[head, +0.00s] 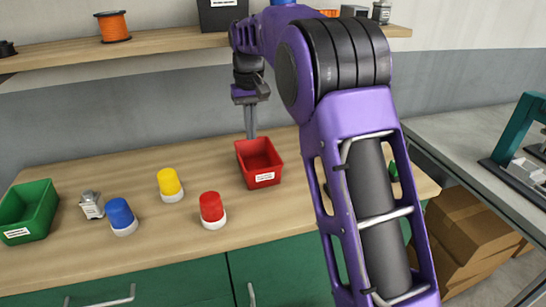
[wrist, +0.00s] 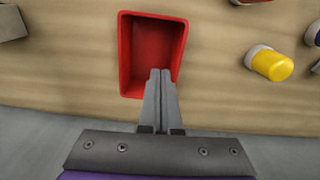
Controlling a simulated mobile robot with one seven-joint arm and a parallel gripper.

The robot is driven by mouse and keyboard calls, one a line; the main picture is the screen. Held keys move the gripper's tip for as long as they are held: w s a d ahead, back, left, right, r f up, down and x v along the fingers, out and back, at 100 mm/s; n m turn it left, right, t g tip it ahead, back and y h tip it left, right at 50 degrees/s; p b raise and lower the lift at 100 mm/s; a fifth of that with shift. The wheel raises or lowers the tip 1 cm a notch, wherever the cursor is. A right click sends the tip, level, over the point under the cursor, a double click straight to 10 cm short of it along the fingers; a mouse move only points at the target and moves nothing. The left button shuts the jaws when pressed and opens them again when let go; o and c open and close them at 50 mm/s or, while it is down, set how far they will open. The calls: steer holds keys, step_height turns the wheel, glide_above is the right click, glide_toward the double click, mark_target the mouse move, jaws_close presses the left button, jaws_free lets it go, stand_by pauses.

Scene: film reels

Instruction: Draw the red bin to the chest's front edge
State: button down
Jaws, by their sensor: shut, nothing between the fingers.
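The red bin (head: 259,163) stands upright and empty on the wooden top of the chest (head: 120,166), with a white label on its front. It is set back from the chest's front edge. My gripper (head: 250,136) is shut and empty, pointing down at the back side of the bin. In the wrist view the red bin (wrist: 152,52) lies just beyond the closed fingertips (wrist: 160,73), which overlap its near rim in the picture. I cannot tell whether they touch it.
A red-capped jar (head: 212,208), a yellow-capped jar (head: 169,183), a blue-capped jar (head: 121,214) and a green bin (head: 30,210) stand to the left. A shelf (head: 165,42) runs above the back. Bare wood lies in front of the red bin.

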mark_target(260, 172)
steer(key=f, duration=0.3)
steer(key=f+b, duration=0.1)
steer(key=f, duration=0.3)
steer(key=f+b, duration=0.1)
steer(key=f, duration=0.3)
steer(key=shift+s+d, duration=0.25)
steer(key=shift+s+d+r, duration=0.1)
steer(key=shift+s+d, duration=0.05)
steer(key=shift+s, duration=0.4)
steer(key=shift+s+d+r, duration=0.1)
steer(key=shift+s+d, duration=0.05)
steer(key=shift+s, duration=0.4)
steer(key=shift+s+d+b, duration=0.2)
steer(key=shift+s+b, duration=0.15)
steer(key=shift+s, duration=0.3)
steer(key=shift+s, duration=0.1)
